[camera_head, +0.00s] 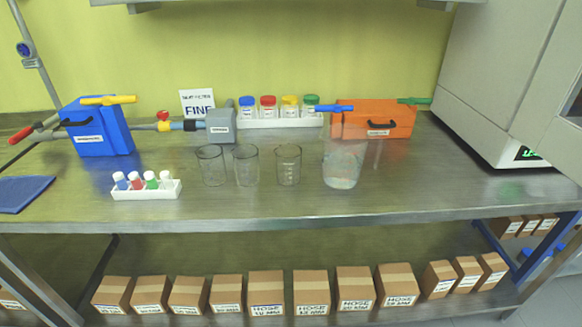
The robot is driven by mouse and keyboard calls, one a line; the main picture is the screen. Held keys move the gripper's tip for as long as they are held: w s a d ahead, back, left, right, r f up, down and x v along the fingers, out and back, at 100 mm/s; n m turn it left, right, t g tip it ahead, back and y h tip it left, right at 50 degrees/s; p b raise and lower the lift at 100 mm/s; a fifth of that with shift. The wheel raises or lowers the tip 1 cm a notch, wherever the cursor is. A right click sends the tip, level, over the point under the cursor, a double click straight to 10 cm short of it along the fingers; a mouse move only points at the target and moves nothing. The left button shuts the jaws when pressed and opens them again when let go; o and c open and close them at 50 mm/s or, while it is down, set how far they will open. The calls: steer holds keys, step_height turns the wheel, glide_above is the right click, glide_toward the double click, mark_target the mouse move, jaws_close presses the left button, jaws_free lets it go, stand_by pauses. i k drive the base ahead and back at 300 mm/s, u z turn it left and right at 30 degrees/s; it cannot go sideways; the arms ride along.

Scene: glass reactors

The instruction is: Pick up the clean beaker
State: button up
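Three small clear glass beakers stand upright in a row on the metal bench: a left one (211,167), a middle one (246,166) and a right one (288,166). The right one shows faint markings on its wall. All three look empty. A larger clear vessel (343,165) stands to their right, with pale spots or residue near its bottom. No label marks a beaker as clean, and small stains on the three are too fine to tell. My gripper is not in view.
The bench (250,210) is clear in front of the beakers. A white rack of small vials (147,189) stands at front left. Behind are a grey box (221,126), a rack of colored-lid jars (279,121) and an orange box (378,120). A blue box (98,127) stands left.

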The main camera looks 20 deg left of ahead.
mark_target(289, 156)
steer(key=z, duration=0.95)
steer(key=k, duration=1.7)
steer(key=u, duration=0.6)
steer(key=i, duration=1.5)
